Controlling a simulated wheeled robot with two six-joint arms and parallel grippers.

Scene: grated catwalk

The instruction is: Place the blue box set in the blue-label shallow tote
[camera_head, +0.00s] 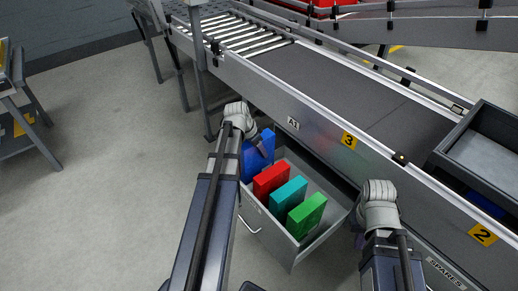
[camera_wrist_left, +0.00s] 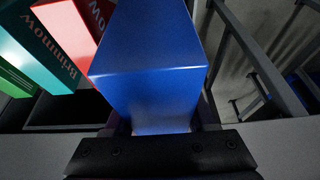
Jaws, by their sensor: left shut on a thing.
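The blue box set (camera_head: 256,160) is at the back left end of an open grey drawer, beside the red box. My left gripper (camera_head: 253,140) reaches down over it, with its fingers mostly hidden. In the left wrist view the blue box set (camera_wrist_left: 150,75) fills the middle, held between the fingers of my left gripper (camera_wrist_left: 160,125). A grey shallow tote (camera_head: 453,135) stands at the right on the conveyor side. A blue patch (camera_head: 486,204) shows low on it, but I cannot tell whether it is a label. My right gripper (camera_head: 360,232) hangs right of the drawer, fingers mostly hidden.
The drawer (camera_head: 283,243) also holds a red box (camera_head: 271,180), a teal box (camera_head: 288,198) and a green box (camera_head: 307,215). The conveyor (camera_head: 330,70) runs behind it, with side rails. The floor at the left is clear up to a grey rack (camera_head: 30,105).

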